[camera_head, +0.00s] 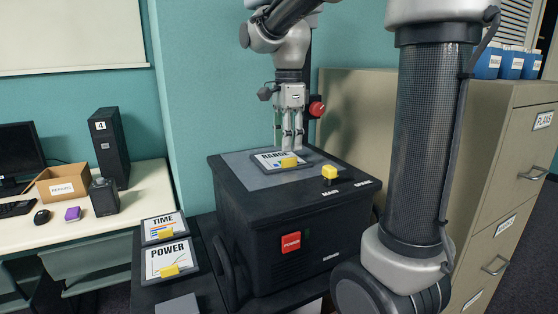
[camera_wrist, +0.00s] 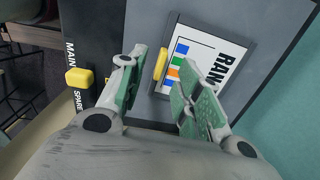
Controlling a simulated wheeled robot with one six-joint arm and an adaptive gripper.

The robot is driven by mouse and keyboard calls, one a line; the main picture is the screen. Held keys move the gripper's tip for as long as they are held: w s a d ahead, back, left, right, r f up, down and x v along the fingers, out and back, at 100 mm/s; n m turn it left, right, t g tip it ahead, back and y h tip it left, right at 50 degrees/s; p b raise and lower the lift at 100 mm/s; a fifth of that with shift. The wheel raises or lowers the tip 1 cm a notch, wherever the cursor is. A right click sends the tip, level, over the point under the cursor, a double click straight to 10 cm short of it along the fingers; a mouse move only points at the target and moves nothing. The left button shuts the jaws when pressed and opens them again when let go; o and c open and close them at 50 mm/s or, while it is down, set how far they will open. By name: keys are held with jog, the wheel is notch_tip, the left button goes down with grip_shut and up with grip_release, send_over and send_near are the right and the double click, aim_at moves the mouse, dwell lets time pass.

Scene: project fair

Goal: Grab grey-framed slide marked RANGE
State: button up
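The grey-framed slide marked RANGE (camera_head: 266,159) lies flat on the grey top of a black box. It carries a white sheet with coloured bars and a yellow tab (camera_head: 289,162). The slide (camera_wrist: 203,62) and its tab (camera_wrist: 160,64) also show in the wrist view. My gripper (camera_head: 290,143) points down over the slide's far part, behind the tab in the head view. In the wrist view my gripper (camera_wrist: 165,72) is open and empty, its fingers apart with the tab seen between their tips. Whether the fingertips touch the slide is unclear.
The black box (camera_head: 300,235) has a red POWER button (camera_head: 291,242) and a yellow knob (camera_head: 329,172) near MAIN. Slides marked TIME (camera_head: 163,226) and POWER (camera_head: 167,256) lie lower left. Beige cabinets (camera_head: 480,190) stand right; a desk (camera_head: 80,226) stands left.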

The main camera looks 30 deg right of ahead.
notch_tip(320, 180, down, 5)
jog(key=shift+w+f, duration=0.1)
jog(key=shift+w, duration=0.05)
grip_shut()
